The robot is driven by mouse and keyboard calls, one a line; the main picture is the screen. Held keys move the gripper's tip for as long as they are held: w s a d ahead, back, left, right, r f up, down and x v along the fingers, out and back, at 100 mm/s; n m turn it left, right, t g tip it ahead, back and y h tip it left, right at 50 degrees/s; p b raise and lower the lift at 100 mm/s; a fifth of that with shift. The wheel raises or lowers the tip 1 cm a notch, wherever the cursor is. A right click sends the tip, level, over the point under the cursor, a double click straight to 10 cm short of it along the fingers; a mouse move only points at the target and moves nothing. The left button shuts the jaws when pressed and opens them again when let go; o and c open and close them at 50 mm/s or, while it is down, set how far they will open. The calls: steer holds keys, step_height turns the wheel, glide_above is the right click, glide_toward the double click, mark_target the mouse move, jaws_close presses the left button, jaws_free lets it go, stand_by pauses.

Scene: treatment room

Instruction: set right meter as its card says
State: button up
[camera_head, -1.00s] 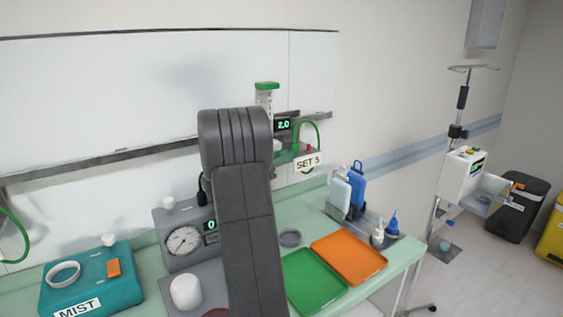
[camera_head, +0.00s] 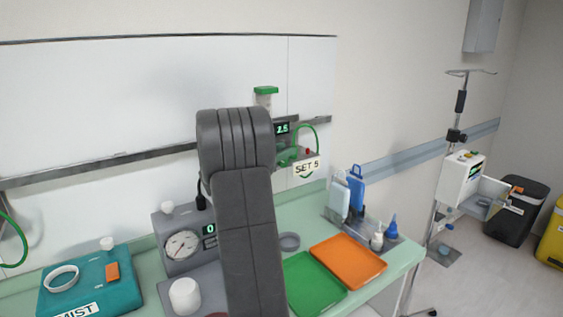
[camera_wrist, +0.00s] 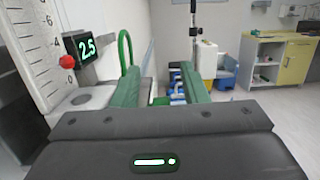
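The right meter (camera_head: 264,102) is a clear tube with a green cap on the wall rail, partly hidden behind my arm. Its small display (camera_head: 282,128) reads 2.5. The card (camera_head: 306,168) below reads SET 5. In the wrist view the meter's scale (camera_wrist: 38,50) stands at the left, close by, with its display (camera_wrist: 86,48) reading 2.5 and a red ball-shaped part (camera_wrist: 67,61) beside it. My gripper (camera_wrist: 159,70) has two green fingers spread apart, with only background seen between them. It is beside the meter; whether a finger touches it cannot be told.
A green hose loop (camera_head: 316,136) hangs beside the card. On the counter are a gauge box (camera_head: 182,244), a teal MIST case (camera_head: 95,283), a green tray (camera_head: 312,283), an orange tray (camera_head: 348,261) and bottles (camera_head: 356,188). A pump stand (camera_head: 459,180) is at the right.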

step_height(320, 180, up, 6)
steer(key=shift+r, duration=0.25)
steer(key=s+a+f+y+p, duration=0.1)
steer(key=s+a+f+p, duration=0.1)
steer(key=a+f+p, duration=0.3)
steer(key=g, duration=0.1)
glide_toward(282, 166)
steer(key=p+x, duration=0.1)
steer(key=x, duration=0.2)
steer(key=r+p+x, duration=0.1)
steer(key=x, duration=0.3)
steer(key=p+x, duration=0.1)
steer(key=x, duration=0.2)
steer(key=shift+w+r, duration=0.35)
steer(key=shift+w, duration=0.2)
steer(key=shift+f, duration=0.15)
steer(key=c, duration=0.9)
